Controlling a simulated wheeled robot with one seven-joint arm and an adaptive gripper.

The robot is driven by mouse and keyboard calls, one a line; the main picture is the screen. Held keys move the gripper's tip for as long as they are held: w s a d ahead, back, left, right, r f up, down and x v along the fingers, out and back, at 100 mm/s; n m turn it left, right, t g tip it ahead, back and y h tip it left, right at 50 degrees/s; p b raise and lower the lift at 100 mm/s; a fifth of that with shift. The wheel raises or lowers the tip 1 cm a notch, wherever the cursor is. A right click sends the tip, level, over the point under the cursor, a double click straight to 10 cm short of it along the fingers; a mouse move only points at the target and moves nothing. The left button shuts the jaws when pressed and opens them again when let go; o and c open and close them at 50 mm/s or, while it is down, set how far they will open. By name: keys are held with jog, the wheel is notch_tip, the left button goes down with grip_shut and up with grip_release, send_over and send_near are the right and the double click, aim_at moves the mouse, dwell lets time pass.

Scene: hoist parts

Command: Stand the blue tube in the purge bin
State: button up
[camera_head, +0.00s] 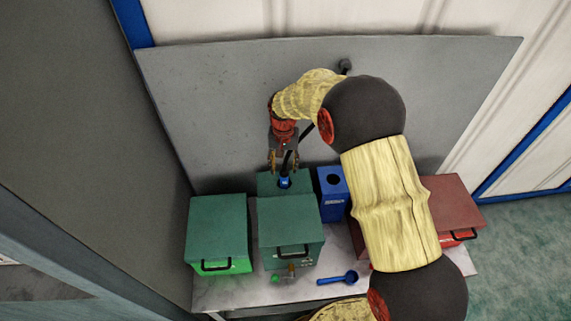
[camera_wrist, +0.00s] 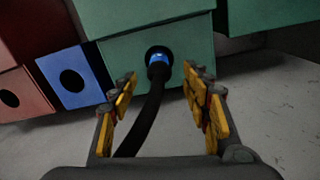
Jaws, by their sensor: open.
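A blue tube end (camera_head: 285,182) on a black hose stands in the round hole of a small green bin (camera_head: 266,186) at the back of the table. In the wrist view the blue tube (camera_wrist: 158,59) sits in the hole with the hose curving toward me. My gripper (camera_head: 283,164) is open above it. In the wrist view the fingertips (camera_wrist: 160,82) are spread on either side of the hose, apart from it. A blue bin (camera_head: 333,206) with an empty round hole stands just right of the green one. I cannot read its label, so which is the purge bin is unclear.
Two larger green boxes (camera_head: 219,226) (camera_head: 291,225) with handles stand in front and left. A reddish box (camera_head: 452,204) is at the right. A blue scoop-like item (camera_head: 338,278) lies on the table's front. A grey panel (camera_head: 225,115) rises behind. My arm hides part of the right side.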

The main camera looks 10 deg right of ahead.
aim_at(284, 179)
notch_tip(284, 179, down, 8)
jog(key=shift+r+b, duration=0.15)
jog(key=shift+b, duration=0.65)
grip_shut()
dwell(0.3)
jog(key=shift+r, duration=0.15)
jog(key=shift+r+p, duration=4.25)
jog(key=shift+r, duration=2.7)
